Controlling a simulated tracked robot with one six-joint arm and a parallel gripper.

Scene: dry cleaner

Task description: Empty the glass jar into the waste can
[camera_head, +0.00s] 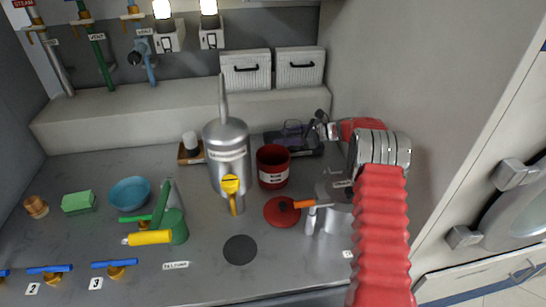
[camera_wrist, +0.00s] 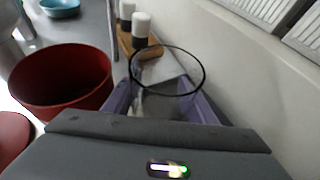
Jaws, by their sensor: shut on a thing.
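The glass jar (camera_wrist: 172,73) is clear with a thin dark rim and shows in the wrist view between the purple fingers of my gripper (camera_wrist: 165,108). My gripper is shut on it. Its contents are hard to make out. In the head view my gripper (camera_head: 296,131) is small and partly hidden at the back, just right of and behind the red can. That red can (camera_head: 272,168), which I take for the waste can, is open-topped and upright with white labels too small to read. It also shows left of the jar in the wrist view (camera_wrist: 58,92).
A red lid (camera_head: 279,212) with an orange handle lies in front of the can. A tall silver vessel (camera_head: 229,155) stands left of it; a grey metal container (camera_head: 335,188) stands to the right. The wall is close at right.

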